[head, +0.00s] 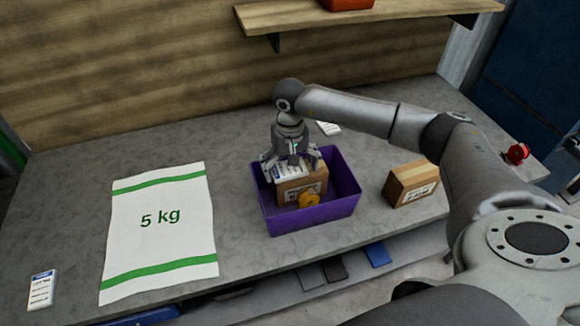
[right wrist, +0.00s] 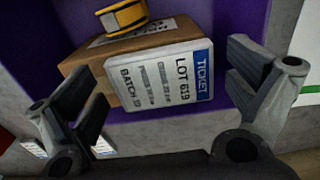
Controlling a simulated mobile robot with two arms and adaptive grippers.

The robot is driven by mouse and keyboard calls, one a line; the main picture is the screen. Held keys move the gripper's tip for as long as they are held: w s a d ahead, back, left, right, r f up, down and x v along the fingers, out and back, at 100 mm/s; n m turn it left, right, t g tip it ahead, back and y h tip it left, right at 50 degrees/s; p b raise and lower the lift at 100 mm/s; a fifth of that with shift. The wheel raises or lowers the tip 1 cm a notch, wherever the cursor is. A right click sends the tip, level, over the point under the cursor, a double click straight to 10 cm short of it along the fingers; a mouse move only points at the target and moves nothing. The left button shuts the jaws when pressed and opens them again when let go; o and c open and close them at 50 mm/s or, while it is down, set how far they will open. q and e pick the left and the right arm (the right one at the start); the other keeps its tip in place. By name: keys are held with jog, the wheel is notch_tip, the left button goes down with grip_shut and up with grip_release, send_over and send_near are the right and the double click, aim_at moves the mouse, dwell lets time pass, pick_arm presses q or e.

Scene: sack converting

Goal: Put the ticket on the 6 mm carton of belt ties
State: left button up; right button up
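A white ticket with a blue band (head: 291,169) lies at the top of a brown carton (head: 302,188) inside a purple bin (head: 312,217). In the right wrist view the ticket (right wrist: 165,87) reads "TICKET", "LOT 619" and "BATCH", and overlaps the carton (right wrist: 125,45). My right gripper (head: 291,160) is over the bin, pointing down. Its fingers (right wrist: 168,100) are spread on either side of the ticket, with gaps visible. A second labelled carton (head: 412,184) stands on the bench right of the bin. I cannot read any 6 mm marking. My left gripper is out of view.
A yellow roll (head: 308,200) is in the bin by the carton. A white "5 kg" sack (head: 160,230) lies left. One card (head: 41,290) lies front left, another (head: 328,128) behind the bin. A shelf (head: 370,14) overhangs the back.

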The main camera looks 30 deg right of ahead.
aim_at(290, 171)
jog(key=shift+r, duration=0.1)
jog(key=shift+r, duration=0.15)
notch_tip(290, 171, up, 12)
jog(key=b, duration=0.3)
dwell(0.6)
